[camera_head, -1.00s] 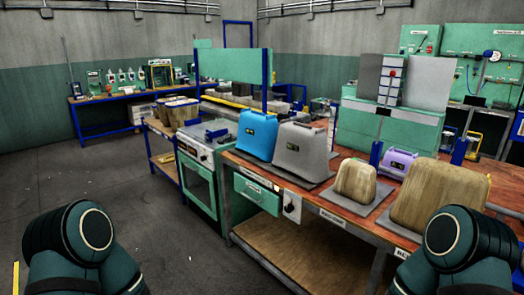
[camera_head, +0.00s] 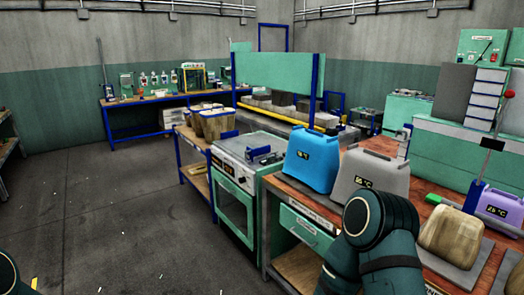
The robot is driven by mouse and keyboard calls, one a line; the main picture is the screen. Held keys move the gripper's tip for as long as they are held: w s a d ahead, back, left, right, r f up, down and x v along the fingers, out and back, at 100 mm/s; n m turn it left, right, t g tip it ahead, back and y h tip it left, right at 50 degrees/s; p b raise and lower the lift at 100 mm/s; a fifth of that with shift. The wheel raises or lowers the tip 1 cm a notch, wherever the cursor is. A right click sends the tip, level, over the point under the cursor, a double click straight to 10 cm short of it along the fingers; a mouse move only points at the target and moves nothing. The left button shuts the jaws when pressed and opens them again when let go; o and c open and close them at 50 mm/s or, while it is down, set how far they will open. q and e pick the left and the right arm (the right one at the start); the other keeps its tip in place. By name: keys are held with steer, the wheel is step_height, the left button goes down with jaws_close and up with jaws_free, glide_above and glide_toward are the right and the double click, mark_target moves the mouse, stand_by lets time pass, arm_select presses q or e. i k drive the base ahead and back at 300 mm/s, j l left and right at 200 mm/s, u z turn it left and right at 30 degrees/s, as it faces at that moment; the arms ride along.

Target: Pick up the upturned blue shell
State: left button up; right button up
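A blue shell (camera_head: 311,165) stands on the wooden-topped workbench, at its left end beside the green oven. Its narrower end is up and a small dark display shows on its front. A grey shell (camera_head: 366,176) of similar shape stands just right of it, partly hidden by my arm. Neither of my grippers is in view. Only dark teal links of my arms show at the bottom left corner and lower right, so whether the grippers are open cannot be seen.
A green oven (camera_head: 234,200) adjoins the bench (camera_head: 288,182). A tan shell (camera_head: 451,234) and a purple shell (camera_head: 499,208) stand further right. Brown bins (camera_head: 215,124) sit on a blue-framed table behind the oven.

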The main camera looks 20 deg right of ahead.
mark_target(312, 157)
steer(key=i+z, duration=0.1)
steer(key=i, duration=0.35)
steer(key=i+j, duration=0.2)
steer(key=i, duration=0.25)
steer(key=i+j+z, duration=0.15)
steer(key=i, duration=0.3)
steer(key=i+j+z, duration=0.1)
steer(key=i+z, duration=0.15)
steer(key=z, duration=0.15)
steer(key=i+j+z, duration=0.15)
steer(key=z, duration=0.3)
steer(key=i+j+z, duration=0.5)
steer(key=z, duration=0.3)
steer(key=i+j+z, duration=0.1)
steer(key=j+z, duration=0.35)
